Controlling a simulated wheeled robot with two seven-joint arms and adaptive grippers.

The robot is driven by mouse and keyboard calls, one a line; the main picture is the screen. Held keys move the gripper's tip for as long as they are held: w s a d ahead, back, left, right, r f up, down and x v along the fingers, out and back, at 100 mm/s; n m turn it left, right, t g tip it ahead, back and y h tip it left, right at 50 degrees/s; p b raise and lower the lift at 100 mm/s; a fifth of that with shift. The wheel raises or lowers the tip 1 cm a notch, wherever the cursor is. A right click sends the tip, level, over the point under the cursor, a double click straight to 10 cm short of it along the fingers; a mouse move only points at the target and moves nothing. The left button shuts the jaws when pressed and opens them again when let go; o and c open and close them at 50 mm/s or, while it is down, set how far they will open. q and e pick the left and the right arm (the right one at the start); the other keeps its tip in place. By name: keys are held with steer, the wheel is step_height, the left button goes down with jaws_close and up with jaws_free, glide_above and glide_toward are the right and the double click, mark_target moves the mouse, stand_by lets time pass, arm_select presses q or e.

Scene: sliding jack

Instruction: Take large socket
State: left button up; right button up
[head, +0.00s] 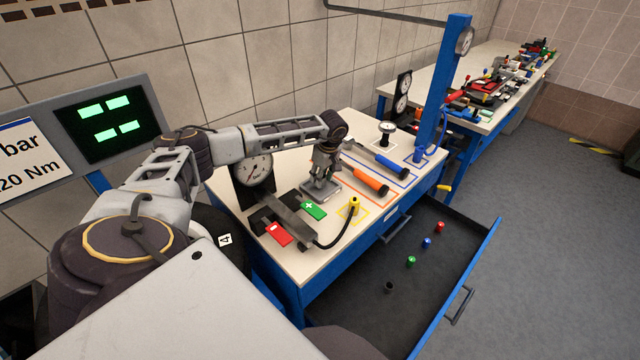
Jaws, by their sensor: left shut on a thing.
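My left gripper (322,184) points down over the workbench top, at a grey-edged square between the gauge and the orange-handled wrench. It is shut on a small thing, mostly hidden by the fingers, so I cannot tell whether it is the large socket. Several small sockets stand apart in the open drawer: a red one (439,227), a blue one (427,242), a green one (411,261) and a black one (389,287). The black one is nearest. My right gripper is not in view.
The workbench (383,220) also holds an orange-handled wrench (370,184), a blue-handled wrench (390,165), a yellow-tipped hose (354,205), red (279,234) and green (314,210) buttons, and a round gauge (254,169). The open drawer (440,290) juts out to the right.

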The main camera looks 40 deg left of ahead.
arm_select(q)
steer(key=shift+r+p, duration=1)
steer(key=shift+r, duration=0.65)
